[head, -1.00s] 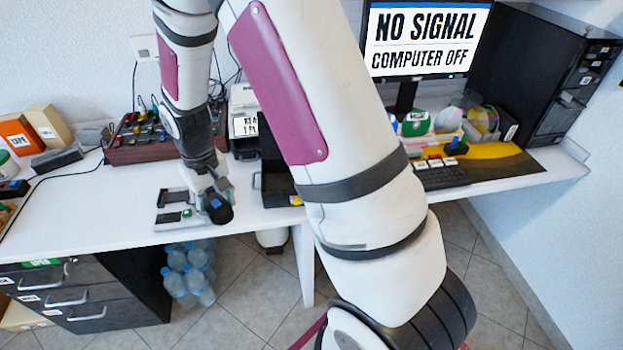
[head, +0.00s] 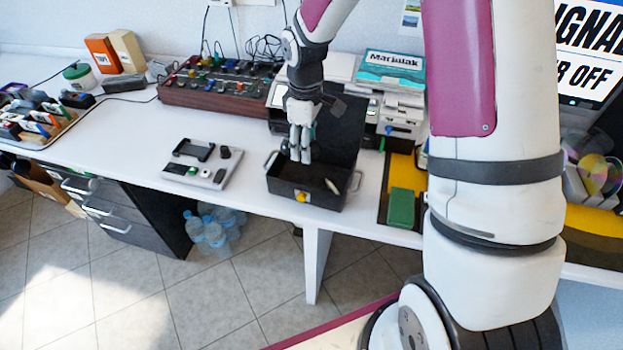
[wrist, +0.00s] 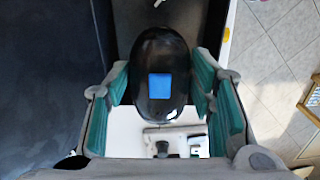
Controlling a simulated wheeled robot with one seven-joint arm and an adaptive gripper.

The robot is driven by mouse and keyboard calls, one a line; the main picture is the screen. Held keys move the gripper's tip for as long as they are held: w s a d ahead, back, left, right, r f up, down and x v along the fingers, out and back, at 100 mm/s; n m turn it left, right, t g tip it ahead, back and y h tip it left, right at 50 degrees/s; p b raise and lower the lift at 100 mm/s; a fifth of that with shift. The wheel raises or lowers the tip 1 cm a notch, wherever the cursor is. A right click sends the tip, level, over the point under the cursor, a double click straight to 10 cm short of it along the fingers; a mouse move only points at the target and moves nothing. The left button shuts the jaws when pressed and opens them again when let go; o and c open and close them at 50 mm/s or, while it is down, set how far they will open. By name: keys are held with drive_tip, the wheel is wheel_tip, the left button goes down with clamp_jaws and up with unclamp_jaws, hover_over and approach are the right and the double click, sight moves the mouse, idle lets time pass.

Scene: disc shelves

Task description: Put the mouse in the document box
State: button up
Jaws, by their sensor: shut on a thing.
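In the wrist view my gripper (wrist: 168,92) is shut on the mouse (wrist: 160,52), a black rounded body with a blue square, held between the teal finger pads. In the head view my gripper (head: 300,150) points down into or just over the document box (head: 318,200), a black open case with its lid raised at the back. The mouse cannot be made out in the head view. Whether it touches the box floor cannot be told.
A grey tray (head: 201,176) with small devices sits left of the box. A control panel (head: 215,86) stands behind, a printer (head: 395,105) behind right. A green block (head: 401,208) lies right of the box. The table's front edge runs close by the box.

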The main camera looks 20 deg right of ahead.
sight(307, 180)
wheel_tip(307, 180, down, 9)
drive_tip(key=shift+f+b, duration=0.2)
drive_tip(key=shift+b, duration=0.15)
drive_tip(key=shift+f, duration=0.15)
drive_tip(key=o, duration=1.2)
